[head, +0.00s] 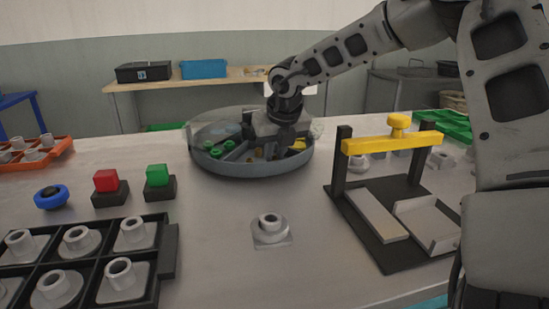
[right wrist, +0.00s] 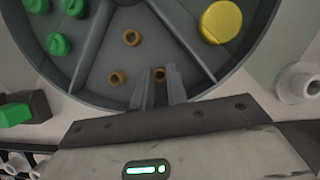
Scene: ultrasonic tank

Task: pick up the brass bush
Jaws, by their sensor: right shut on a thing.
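The round grey tank (head: 248,171) with divided compartments stands at the middle back of the table. My right gripper (head: 280,147) reaches down into it; its fingertips are hard to make out there. In the right wrist view my right gripper (right wrist: 160,85) is shut on a small brass bush (right wrist: 159,74), which shows between the fingertips. Two other brass bushes (right wrist: 132,38) (right wrist: 117,78) lie in the same compartment, to the left of the fingers. My left gripper is not in view.
Neighbouring compartments hold green parts (right wrist: 58,45) and a yellow round part (right wrist: 221,22). A black tray (head: 168,252) with grey flanged parts is front left. A black fixture with a yellow bar (head: 375,145) stands right. A lone flanged part (head: 270,229) sits mid-table, with bare table around it.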

